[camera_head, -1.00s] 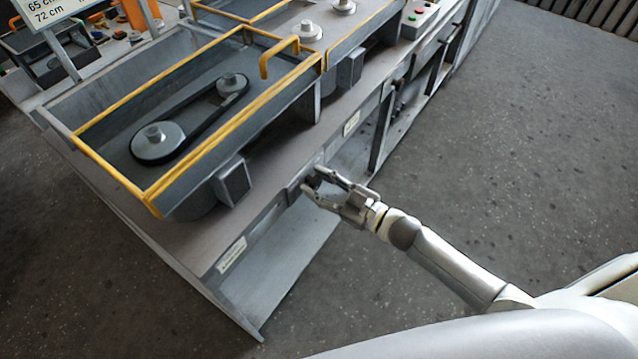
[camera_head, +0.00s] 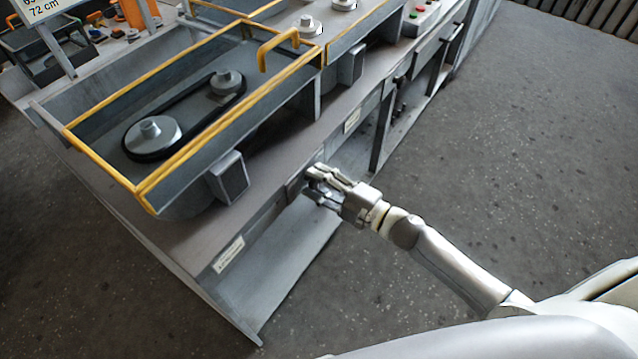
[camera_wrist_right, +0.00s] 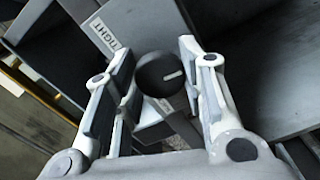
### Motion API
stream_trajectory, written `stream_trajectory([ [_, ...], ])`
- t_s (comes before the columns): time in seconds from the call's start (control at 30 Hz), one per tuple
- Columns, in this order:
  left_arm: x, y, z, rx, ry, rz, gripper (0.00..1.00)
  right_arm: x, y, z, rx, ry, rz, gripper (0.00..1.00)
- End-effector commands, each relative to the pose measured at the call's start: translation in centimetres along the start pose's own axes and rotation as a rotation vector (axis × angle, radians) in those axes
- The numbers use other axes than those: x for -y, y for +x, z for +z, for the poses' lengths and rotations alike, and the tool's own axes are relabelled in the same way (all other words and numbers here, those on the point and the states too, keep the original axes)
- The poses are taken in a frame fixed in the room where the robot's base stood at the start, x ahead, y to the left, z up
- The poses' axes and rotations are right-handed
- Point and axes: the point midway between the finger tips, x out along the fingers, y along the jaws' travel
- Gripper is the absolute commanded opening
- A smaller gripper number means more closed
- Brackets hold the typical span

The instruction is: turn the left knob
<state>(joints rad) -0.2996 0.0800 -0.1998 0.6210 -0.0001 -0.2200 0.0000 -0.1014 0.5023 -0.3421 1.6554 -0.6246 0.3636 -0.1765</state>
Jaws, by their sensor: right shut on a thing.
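My right gripper (camera_head: 314,180) is at the front face of the workbench, shut on a knob there. In the right wrist view, the dark round knob (camera_wrist_right: 160,74) with a pale pointer mark is between the two fingers of this gripper (camera_wrist_right: 158,85). A white label (camera_wrist_right: 104,37) reading "TIGHT" is on the panel beside it. In the head view the gripper mostly hides the knob. My left gripper is not in view.
The workbench (camera_head: 190,235) carries an open yellow-edged housing (camera_head: 102,171) with a belt (camera_head: 188,118) around two pulleys. A grey box (camera_head: 229,177) juts out above the front edge. The floor at right is clear.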

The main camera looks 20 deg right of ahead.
Motion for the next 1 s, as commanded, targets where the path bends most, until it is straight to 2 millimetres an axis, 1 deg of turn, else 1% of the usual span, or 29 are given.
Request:
stream_trajectory([
  [0.03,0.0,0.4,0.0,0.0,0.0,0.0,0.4,0.2,0.0,0.0,-0.001,-0.047,-0.001,0.14],
  [0.6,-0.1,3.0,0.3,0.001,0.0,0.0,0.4,0.3,0.0,0.1,-0.001,-0.565,-0.001,0.14],
  [0.8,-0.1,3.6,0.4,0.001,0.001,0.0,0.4,0.3,0.0,0.1,-0.001,-0.694,-0.002,0.14],
  [1.0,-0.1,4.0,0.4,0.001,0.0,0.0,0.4,0.2,0.0,0.0,-0.002,-0.777,-0.002,0.14],
])
